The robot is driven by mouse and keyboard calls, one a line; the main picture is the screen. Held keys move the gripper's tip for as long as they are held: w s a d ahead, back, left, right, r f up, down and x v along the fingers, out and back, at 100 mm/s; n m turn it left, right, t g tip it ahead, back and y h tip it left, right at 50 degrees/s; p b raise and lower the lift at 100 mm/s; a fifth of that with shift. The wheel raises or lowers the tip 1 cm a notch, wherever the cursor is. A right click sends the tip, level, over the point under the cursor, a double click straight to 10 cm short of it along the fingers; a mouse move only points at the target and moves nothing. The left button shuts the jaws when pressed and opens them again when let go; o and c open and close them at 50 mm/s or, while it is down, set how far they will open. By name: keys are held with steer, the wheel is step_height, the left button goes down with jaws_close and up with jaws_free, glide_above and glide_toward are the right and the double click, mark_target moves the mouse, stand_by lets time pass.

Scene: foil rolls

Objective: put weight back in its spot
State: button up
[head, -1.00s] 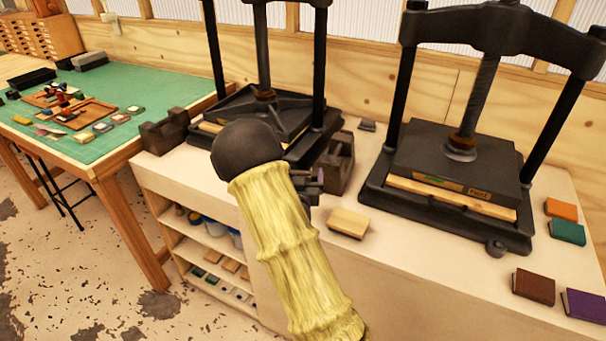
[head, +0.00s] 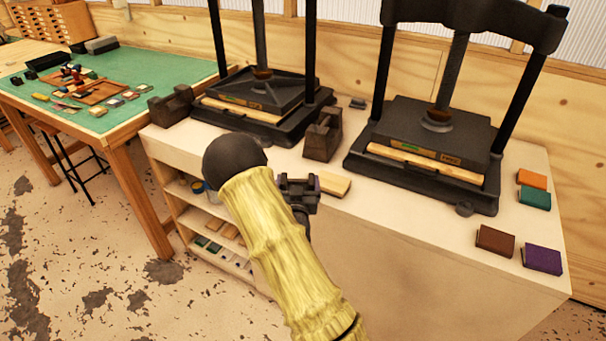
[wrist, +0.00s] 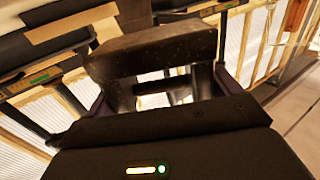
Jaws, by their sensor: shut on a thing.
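My gripper (head: 298,183) is near the bench's front edge in the head view, partly hidden by my arm. In the wrist view my gripper (wrist: 163,92) is shut on a dark brown weight (wrist: 150,50). It has a broad block and two uprights with a gap between them, and a finger lies along each side. In the head view the held weight is hard to tell from the dark fingers. One similar dark weight (head: 324,138) stands on the bench beyond my gripper, between the two presses. Another dark weight (head: 171,105) stands left of the left press.
The left press (head: 262,110) and right press (head: 425,170) stand on the pale bench (head: 395,225). A light wooden block (head: 334,184) lies just right of my gripper. Several small books, including a brown one (head: 496,240), lie at the right end. A green-topped table (head: 150,72) stands left.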

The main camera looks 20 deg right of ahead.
steer(key=s+a+f+n+y, duration=0.2)
steer(key=s+a+f+y, duration=0.1)
steer(key=a+f, duration=0.3)
steer(key=s+a+f+n+t+y, duration=0.1)
steer(key=s+a+f+n+y, duration=0.2)
steer(key=f, duration=0.7)
steer(key=s+a+y, duration=0.1)
steer(key=s+a, duration=0.1)
steer(key=a, duration=0.1)
steer(key=shift+a+t+y, duration=0.15)
steer(key=shift+t+y, duration=0.15)
steer(key=shift+f, duration=0.1)
